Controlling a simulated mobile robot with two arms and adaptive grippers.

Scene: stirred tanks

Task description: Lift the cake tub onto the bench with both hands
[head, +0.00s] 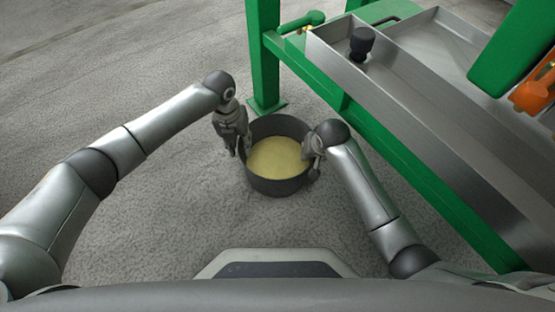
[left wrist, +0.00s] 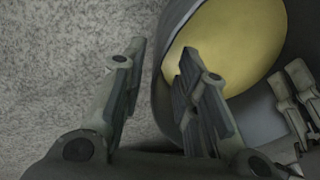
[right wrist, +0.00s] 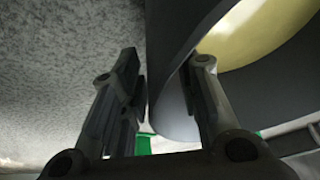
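The cake tub (head: 264,184) is a round, dark grey pot with a pale yellow filling, upright on the floor beside the bench (head: 420,110). My left gripper (head: 241,146) is at its left rim. In the left wrist view the fingers (left wrist: 160,75) are apart, one outside the tub wall (left wrist: 168,75) and one over its inner side. My right gripper (head: 312,158) is at the right rim. In the right wrist view its fingers (right wrist: 165,75) are apart, with the tub wall (right wrist: 168,40) between them. Firm contact with the wall is not visible on either side.
The bench has a green frame (head: 262,50) and a steel tray top with raised edges. A black knob-like object (head: 362,42) stands on it. An orange part (head: 537,90) is at the far right. The grey floor (head: 150,60) left of the tub is clear.

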